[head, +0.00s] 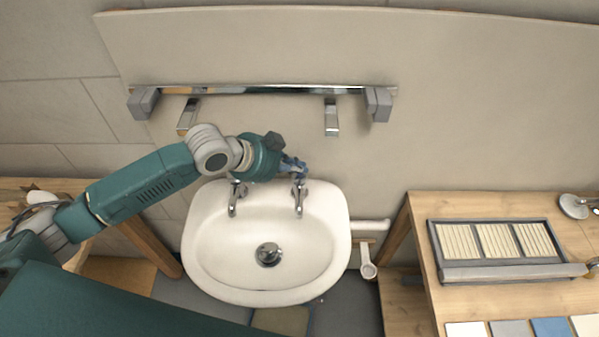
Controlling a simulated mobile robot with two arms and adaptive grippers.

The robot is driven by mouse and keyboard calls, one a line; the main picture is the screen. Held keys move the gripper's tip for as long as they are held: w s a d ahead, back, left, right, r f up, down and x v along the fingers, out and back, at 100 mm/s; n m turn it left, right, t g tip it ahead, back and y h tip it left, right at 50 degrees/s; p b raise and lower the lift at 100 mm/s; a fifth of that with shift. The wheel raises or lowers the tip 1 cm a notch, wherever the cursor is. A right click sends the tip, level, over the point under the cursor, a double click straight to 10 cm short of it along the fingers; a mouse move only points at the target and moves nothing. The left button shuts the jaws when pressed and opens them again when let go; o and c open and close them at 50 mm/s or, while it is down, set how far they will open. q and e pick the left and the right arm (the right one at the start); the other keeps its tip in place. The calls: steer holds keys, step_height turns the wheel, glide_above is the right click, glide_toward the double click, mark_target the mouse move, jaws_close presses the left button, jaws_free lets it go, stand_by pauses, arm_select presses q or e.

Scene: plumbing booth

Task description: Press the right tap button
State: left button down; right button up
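The right tap (299,201) stands on the back right rim of the white sink (204,262). The left tap (233,203) stands on the back left rim. My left arm comes in from the left, and its gripper (298,168) is over the top of the right tap. The gripper hides the tap's button, and I cannot tell whether it touches it. The fingers are small and dark blue, and I cannot see whether they are open or shut. My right gripper is not in view.
A metal rail (262,90) with grey end blocks and brackets is on the wall panel above the sink. A wooden table (425,212) at the right holds a framed sample tray (497,272) and several tiles. A white pipe (367,262) is beside the sink.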

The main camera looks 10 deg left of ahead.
mark_target(298, 176)
arm_select(q)
steer(key=shift+f+b, duration=0.35)
steer(key=shift+f, duration=0.4)
stand_by(0.7)
steer(key=shift+s, duration=0.1)
steer(key=shift+r+p, duration=1.15)
steer(key=shift+p, duration=0.05)
step_height(298, 176, up, 5)
steer(key=p, duration=0.5)
steer(key=shift+r, duration=0.1)
stand_by(0.5)
